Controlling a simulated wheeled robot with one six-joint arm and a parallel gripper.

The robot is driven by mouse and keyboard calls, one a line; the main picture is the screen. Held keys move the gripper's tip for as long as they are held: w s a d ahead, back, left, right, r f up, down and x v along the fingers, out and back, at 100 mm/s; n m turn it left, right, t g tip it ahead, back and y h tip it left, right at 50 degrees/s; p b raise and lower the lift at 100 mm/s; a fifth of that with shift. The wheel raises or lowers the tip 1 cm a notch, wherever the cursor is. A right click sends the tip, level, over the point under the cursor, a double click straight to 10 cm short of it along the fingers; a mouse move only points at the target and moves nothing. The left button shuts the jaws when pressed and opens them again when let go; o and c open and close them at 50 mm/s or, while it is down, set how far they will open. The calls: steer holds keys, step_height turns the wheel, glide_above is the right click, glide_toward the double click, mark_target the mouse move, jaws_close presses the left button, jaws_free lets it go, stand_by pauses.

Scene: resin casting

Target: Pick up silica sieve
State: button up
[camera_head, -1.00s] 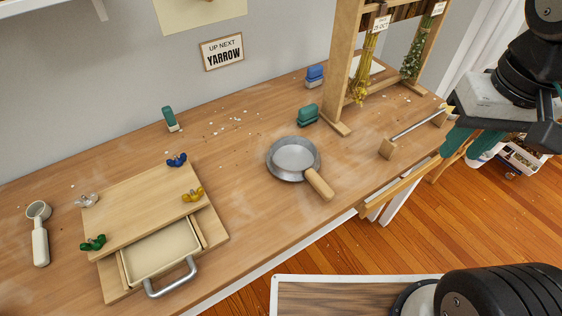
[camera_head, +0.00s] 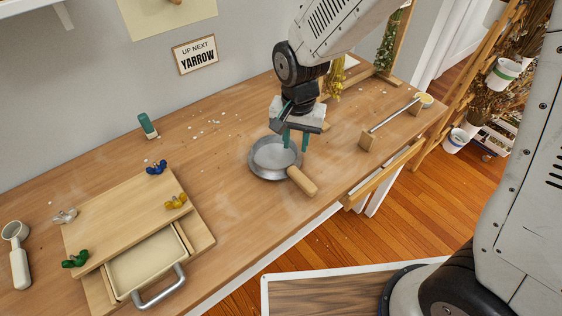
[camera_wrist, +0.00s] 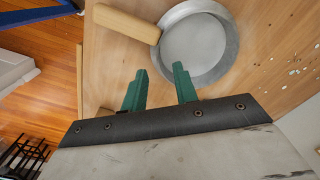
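The silica sieve (camera_head: 262,166) is a round grey metal pan with a pale inside and a short, thick wooden handle (camera_head: 302,182) pointing toward the front edge. It lies flat on the wooden bench. In the wrist view the sieve (camera_wrist: 228,48) is at the top, its handle (camera_wrist: 126,23) reaching left. My gripper (camera_head: 296,143) has green fingers pointing down, above the sieve's right side, near where the handle joins. In the wrist view my gripper (camera_wrist: 159,70) is open, with nothing between the fingers. The fingers look apart from the sieve.
A wooden press with a drawer (camera_head: 148,262) and coloured wing nuts stands on the bench at left. A white scoop (camera_head: 18,262) lies beyond it. A metal rod on wooden blocks (camera_head: 393,115) is at right. The drying frame stands behind my arm. Bench around the handle is clear.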

mark_target(297, 156)
steer(key=f, duration=0.6)
steer(key=shift+w+d, duration=0.25)
steer(key=shift+w, duration=0.05)
jaws_close()
